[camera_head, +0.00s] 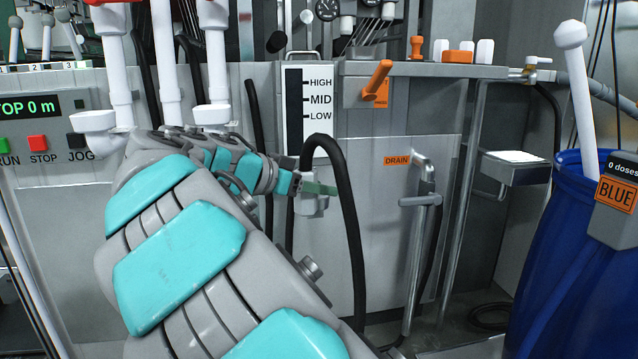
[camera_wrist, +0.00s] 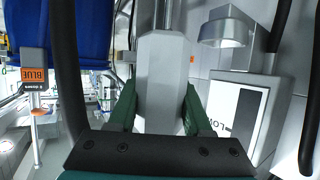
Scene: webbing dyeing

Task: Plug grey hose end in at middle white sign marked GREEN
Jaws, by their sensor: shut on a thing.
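My gripper (camera_head: 316,188) has green fingers and reaches forward in front of the grey machine panel. It is shut on the grey hose end (camera_head: 311,206), a pale block. In the wrist view my gripper (camera_wrist: 158,108) has one finger on each side of the hose end (camera_wrist: 160,80), which fills the gap. A black hose (camera_head: 350,215) arches up beside the gripper and hangs to the floor. My arm covers much of the panel to the left. I see no readable sign marked GREEN in either view.
A HIGH/MID/LOW level plate (camera_head: 307,105) is just above the gripper. An orange DRAIN label (camera_head: 397,160) and a grey pipe handle (camera_head: 421,200) are to its right. A blue barrel (camera_head: 560,260) marked BLUE stands far right. White pipes with cups (camera_head: 212,115) hang at left.

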